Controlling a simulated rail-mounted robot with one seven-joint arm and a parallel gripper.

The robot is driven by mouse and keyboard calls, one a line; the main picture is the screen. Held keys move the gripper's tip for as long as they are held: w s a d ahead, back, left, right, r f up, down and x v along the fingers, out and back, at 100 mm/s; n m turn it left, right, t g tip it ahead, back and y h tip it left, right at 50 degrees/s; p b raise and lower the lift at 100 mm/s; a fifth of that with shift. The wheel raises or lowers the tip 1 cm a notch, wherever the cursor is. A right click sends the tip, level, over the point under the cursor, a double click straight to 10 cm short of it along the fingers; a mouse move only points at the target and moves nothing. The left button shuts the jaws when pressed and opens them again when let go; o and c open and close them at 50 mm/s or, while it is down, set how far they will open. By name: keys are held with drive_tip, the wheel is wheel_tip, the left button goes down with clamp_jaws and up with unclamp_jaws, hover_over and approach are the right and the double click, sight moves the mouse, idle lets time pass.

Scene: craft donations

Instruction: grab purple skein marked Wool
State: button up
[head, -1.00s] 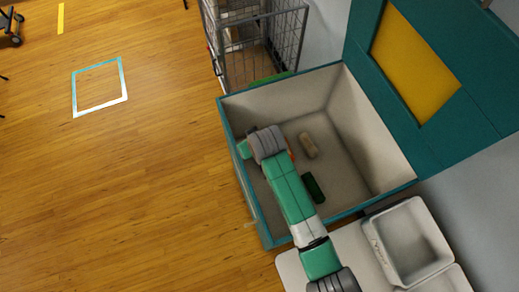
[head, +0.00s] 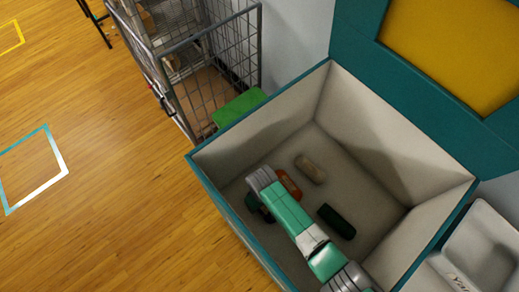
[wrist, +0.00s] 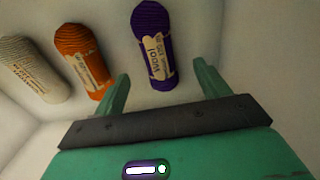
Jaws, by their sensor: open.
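The purple skein (wrist: 152,35) lies on the bin floor in the wrist view, its pale label reading wool facing me. My gripper (wrist: 162,69) is open and empty, its two green fingers spread on either side of the skein's near end. The skein extends away beyond the fingertips; I cannot tell how much height is left between them. In the head view my arm reaches down into the bin and the purple skein is hidden, apparently behind the arm.
An orange skein (wrist: 80,58) and a cream skein (wrist: 32,68) lie left of the purple one. A dark green skein (head: 336,221) lies apart in the bin (head: 392,152). The bin's pale walls surround my arm. A wire cage cart (head: 190,62) stands beside the bin.

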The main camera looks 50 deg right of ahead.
wheel_tip(320, 180, down, 8)
drive_tip(key=b, duration=0.5)
drive_tip(key=shift+d+r, duration=0.15)
drive_tip(key=c, duration=1.1)
